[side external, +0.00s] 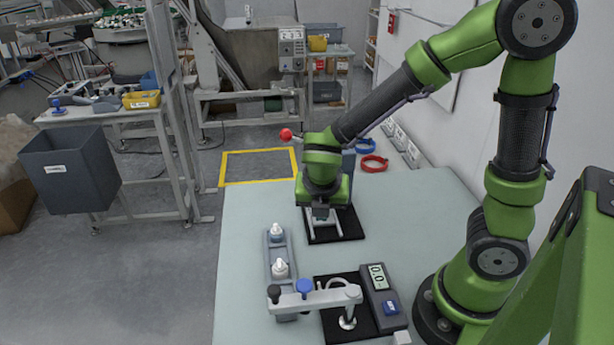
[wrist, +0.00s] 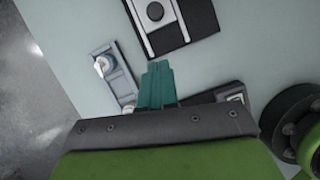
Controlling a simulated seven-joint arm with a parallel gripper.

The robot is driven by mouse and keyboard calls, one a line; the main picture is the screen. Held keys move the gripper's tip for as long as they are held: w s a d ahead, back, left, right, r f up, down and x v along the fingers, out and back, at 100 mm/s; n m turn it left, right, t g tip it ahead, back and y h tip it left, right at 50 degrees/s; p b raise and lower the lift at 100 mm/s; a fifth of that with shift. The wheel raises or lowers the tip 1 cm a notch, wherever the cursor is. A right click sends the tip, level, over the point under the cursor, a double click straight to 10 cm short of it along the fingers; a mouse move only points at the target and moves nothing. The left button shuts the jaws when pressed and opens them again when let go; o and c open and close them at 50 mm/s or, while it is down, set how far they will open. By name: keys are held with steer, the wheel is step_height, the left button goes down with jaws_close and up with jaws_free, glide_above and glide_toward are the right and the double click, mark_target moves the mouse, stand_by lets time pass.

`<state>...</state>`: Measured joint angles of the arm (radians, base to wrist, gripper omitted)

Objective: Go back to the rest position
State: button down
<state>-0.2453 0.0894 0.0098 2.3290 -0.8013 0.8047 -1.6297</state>
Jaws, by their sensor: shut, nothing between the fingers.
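My gripper (side external: 320,214) is at the end of my green arm, pointing down above a black mat with a pale metal fixture (side external: 322,226) near the table's far side. Whether it touches the fixture I cannot tell. In the wrist view, the teal fingers (wrist: 158,72) are together and empty. A grey tray (side external: 280,248) with white caps (side external: 280,268) lies to the left and nearer the camera. It also shows in the wrist view (wrist: 122,82), left of the fingers. The black mat with the pale plate (wrist: 190,20) is at the top of that view.
A grey fixture arm with black and blue knobs (side external: 318,298) and a device with a display (side external: 378,290) stand at the table's front. A red ring (side external: 374,163) and a blue ring (side external: 365,146) lie beyond the far edge. The table (side external: 420,205) is clear at right of the mat.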

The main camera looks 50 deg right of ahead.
steer(key=s+a+r+m+t+y, duration=0.1)
steer(key=r+m, duration=0.6)
steer(key=m, duration=0.7)
steer(key=s+a+r+m+t+y, duration=0.1)
steer(key=s+r+m+t+y, duration=0.2)
steer(key=m, duration=1.1)
steer(key=s+r+y, duration=0.1)
steer(key=s+r, duration=0.2)
steer(key=r, duration=0.2)
steer(key=shift+s+a+t+y, duration=0.25)
steer(key=shift+s+t+y, duration=0.05)
steer(key=shift+t+y, duration=0.1)
